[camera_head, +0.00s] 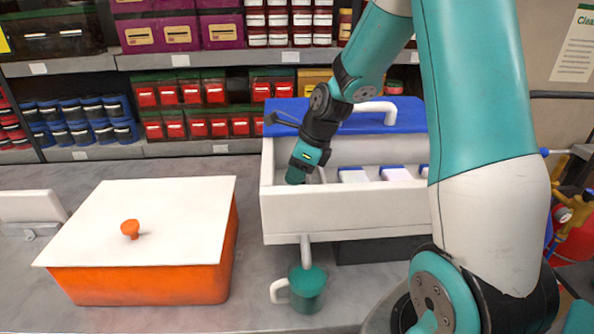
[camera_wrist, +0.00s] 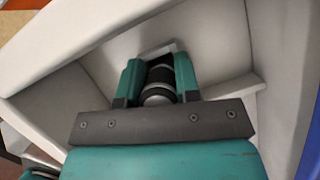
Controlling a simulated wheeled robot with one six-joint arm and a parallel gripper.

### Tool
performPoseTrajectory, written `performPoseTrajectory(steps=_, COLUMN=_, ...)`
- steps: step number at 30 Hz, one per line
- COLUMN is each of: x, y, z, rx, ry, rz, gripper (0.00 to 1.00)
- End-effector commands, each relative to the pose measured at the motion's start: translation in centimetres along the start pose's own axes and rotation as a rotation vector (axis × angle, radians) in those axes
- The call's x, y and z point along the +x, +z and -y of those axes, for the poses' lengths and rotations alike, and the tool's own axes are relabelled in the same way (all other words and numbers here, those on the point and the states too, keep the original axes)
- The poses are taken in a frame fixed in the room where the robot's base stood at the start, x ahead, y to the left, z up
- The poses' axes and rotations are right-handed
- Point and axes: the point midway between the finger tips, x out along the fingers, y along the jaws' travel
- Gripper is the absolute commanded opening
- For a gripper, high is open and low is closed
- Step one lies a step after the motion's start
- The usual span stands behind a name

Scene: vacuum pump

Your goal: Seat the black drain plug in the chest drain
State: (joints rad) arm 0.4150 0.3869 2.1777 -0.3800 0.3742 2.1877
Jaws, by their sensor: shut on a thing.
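The white chest (camera_head: 345,215) stands on the counter with its blue lid (camera_head: 290,112) raised at the back. A pale drain spout (camera_head: 305,252) comes down from its front. My gripper (camera_head: 296,175) reaches down into the chest's left end, its tips hidden behind the front wall. In the wrist view my gripper (camera_wrist: 158,78) is shut on the black drain plug (camera_wrist: 159,74), which has pale bands and lies between the two teal fingers, close to an inner corner of the chest. The drain opening is hidden, and I cannot tell whether the plug is in it.
A green mug (camera_head: 309,291) with a pale handle stands below the spout. White-topped packs (camera_head: 397,174) lie inside the chest, right of my gripper. An orange box (camera_head: 150,275) with a white lid stands at left. Shelves of jars and boxes (camera_head: 190,93) line the back.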

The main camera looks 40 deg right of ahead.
Motion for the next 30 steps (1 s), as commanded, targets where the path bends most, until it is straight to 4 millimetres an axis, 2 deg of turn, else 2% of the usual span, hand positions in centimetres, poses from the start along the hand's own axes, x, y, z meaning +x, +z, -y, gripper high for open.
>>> performPoseTrajectory(steps=1, x=0.2, y=-0.1, z=0.0, rx=0.0, ry=0.001, rz=-0.001, gripper=0.03)
performPoseTrajectory(steps=2, x=0.1, y=-0.1, z=0.0, rx=0.0, ry=0.0, rz=0.0, gripper=0.37)
performPoseTrajectory(steps=4, x=0.1, y=-0.1, z=0.0, rx=0.0, ry=0.001, rz=-0.001, gripper=0.53)
performPoseTrajectory(steps=5, x=0.1, y=-0.1, z=0.0, rx=0.0, ry=0.001, rz=-0.001, gripper=0.56)
performPoseTrajectory(steps=13, x=0.0, y=0.0, z=0.0, rx=0.0, ry=0.0, rz=0.0, gripper=0.56)
performPoseTrajectory(steps=17, x=-1.1, y=0.1, z=0.1, rx=0.001, ry=-0.003, rz=0.001, gripper=0.56)
performPoseTrajectory(steps=30, x=-10.1, y=0.1, z=0.1, rx=0.001, ry=-0.004, rz=0.001, gripper=0.56)
